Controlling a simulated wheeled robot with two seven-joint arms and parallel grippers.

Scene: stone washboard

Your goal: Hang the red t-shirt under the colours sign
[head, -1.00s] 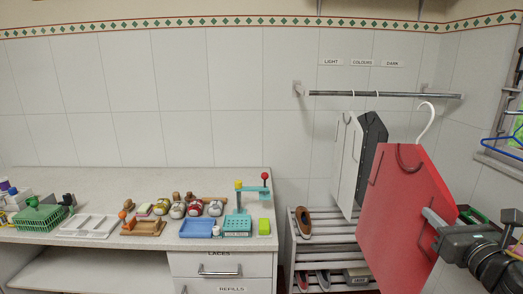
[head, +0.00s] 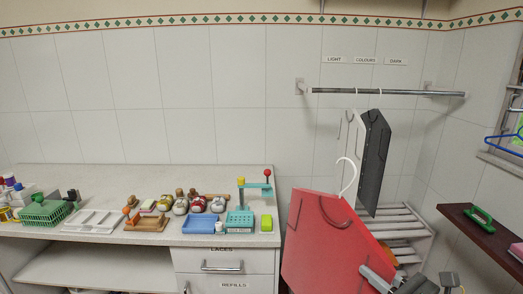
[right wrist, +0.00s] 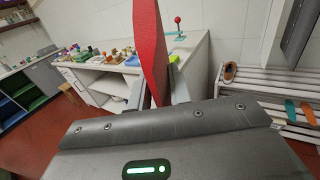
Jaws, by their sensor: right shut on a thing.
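The red t-shirt (head: 330,245) is a flat red panel on a white hanger hook (head: 346,175). My right gripper (head: 378,278) is shut on its lower right edge; the right wrist view shows the red t-shirt (right wrist: 150,50) edge-on between the fingers (right wrist: 158,95). The shirt is in the air, tilted, its hook below the rail (head: 390,92) and off it. The colours sign (head: 366,60) is on the wall above the rail, between the light sign (head: 334,60) and the dark sign (head: 395,61). My left gripper is not in view.
A white shirt (head: 347,145) and a dark shirt (head: 374,160) hang on the rail close together. A slatted shoe rack (head: 405,222) stands below. The counter (head: 130,180) at left holds shoes and trays. A dark shelf (head: 485,235) with a green-handled item is at right.

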